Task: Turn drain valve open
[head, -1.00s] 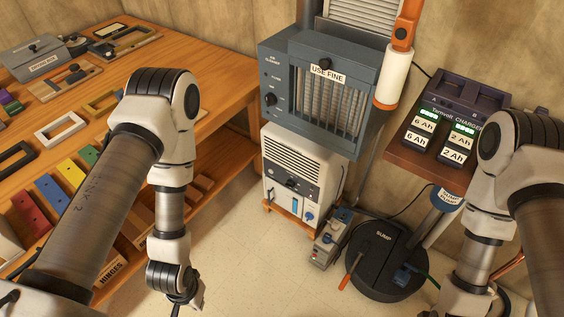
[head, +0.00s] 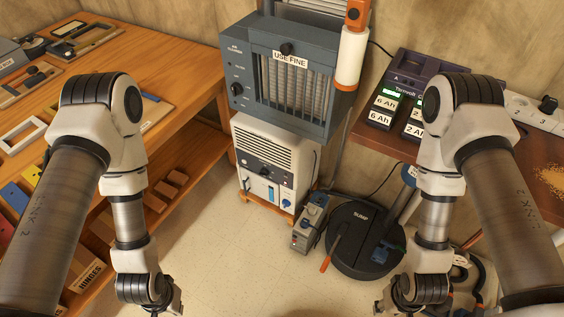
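A white dehumidifier-like unit (head: 262,155) stands on a low wooden base in the middle of the head view. Its lower front carries a small blue knob or lever (head: 287,203) at the right and a blue-marked slot (head: 271,191). I cannot tell for certain which part is the drain valve. An orange handle (head: 327,262) sticks out beside the round black sump lid (head: 345,242). My two arms reach down on either side of these, with their wrists at the bottom edge.
A grey box labelled USE FINE (head: 290,72) sits above the white unit. A small grey device (head: 310,224) stands on the floor beside the sump lid. A wooden workbench (head: 185,75) is at left, a charger shelf (head: 384,143) at right. Pale floor (head: 215,250) in front is clear.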

